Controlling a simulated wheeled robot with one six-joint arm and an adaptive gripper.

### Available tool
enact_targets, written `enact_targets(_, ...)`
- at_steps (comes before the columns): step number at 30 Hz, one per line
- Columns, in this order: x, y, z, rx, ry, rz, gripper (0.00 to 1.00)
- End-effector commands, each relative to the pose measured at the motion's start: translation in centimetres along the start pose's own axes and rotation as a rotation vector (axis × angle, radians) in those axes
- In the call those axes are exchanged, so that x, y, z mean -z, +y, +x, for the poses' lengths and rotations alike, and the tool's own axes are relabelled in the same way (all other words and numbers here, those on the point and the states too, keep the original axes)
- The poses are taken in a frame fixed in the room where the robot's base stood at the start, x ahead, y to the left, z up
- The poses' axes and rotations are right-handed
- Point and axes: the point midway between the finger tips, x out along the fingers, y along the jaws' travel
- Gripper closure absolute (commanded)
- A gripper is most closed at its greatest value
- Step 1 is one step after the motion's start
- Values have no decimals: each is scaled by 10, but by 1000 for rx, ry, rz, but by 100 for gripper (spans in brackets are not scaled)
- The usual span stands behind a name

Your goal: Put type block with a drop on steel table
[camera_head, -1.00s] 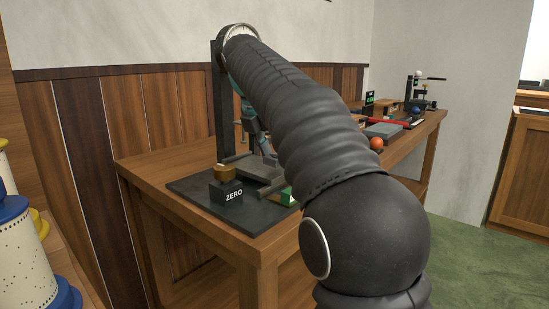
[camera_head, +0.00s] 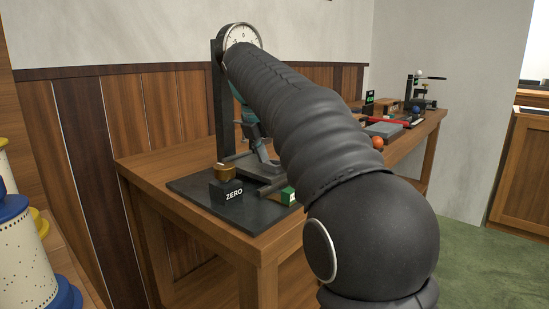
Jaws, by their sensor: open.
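My gripper (camera_head: 262,152) is partly hidden behind my own dark arm. It is open, with its visible fingers low over the grey steel table (camera_head: 246,164) of a dial gauge stand. I cannot tell whether they touch it. A green and brass-coloured block (camera_head: 287,196) with a pale mark lies at the right of the stand's dark base, partly covered by my arm. I cannot make out a drop on it, and no block clearly shows one.
The dial (camera_head: 238,40) tops a dark upright column (camera_head: 220,105). An orange ball (camera_head: 377,142) and a grey slab (camera_head: 384,130) lie farther along the wooden bench (camera_head: 150,168).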

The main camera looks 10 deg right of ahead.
Motion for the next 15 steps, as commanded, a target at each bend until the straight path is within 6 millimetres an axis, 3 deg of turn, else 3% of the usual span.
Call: enact_targets(15,-1,1,-63,-2,-1,0,34)
